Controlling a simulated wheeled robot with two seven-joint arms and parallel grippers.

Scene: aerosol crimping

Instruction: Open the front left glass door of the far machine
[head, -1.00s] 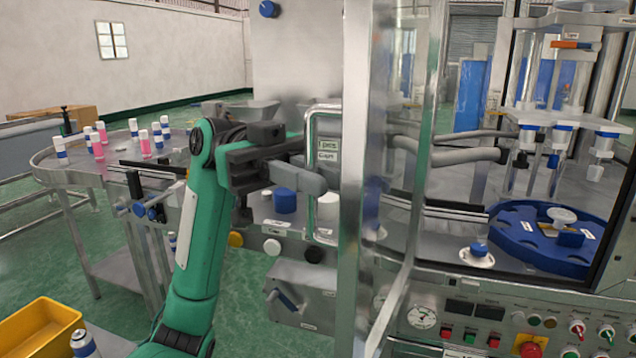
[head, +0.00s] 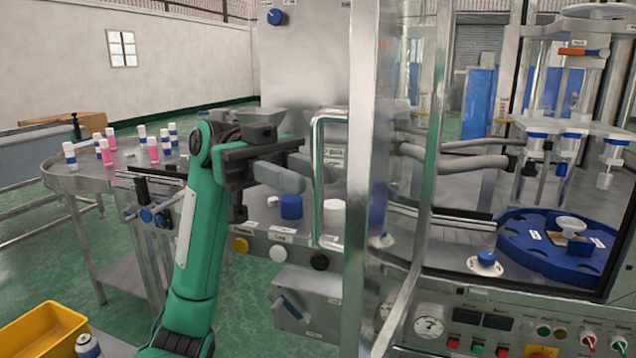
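The glass door (head: 409,150) has a metal frame (head: 361,200) and appears swung out toward me, seen nearly edge-on. Its D-shaped metal handle (head: 318,222) projects from the left of the frame. My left gripper (head: 317,179) is at mid-height of the handle. Its grey fingers are apart: the near one ends just left of the handle's left bar, and the far one reaches behind that bar. I see no firm grip, and cannot tell whether a finger touches the handle. My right gripper is not in view.
Inside the machine are a blue round fixture (head: 530,249) and hoses (head: 470,162). A control panel (head: 470,322) lies below. Left stands a round metal table (head: 85,182) with several bottles. A yellow bin (head: 45,335) is at lower left. Green floor is open between.

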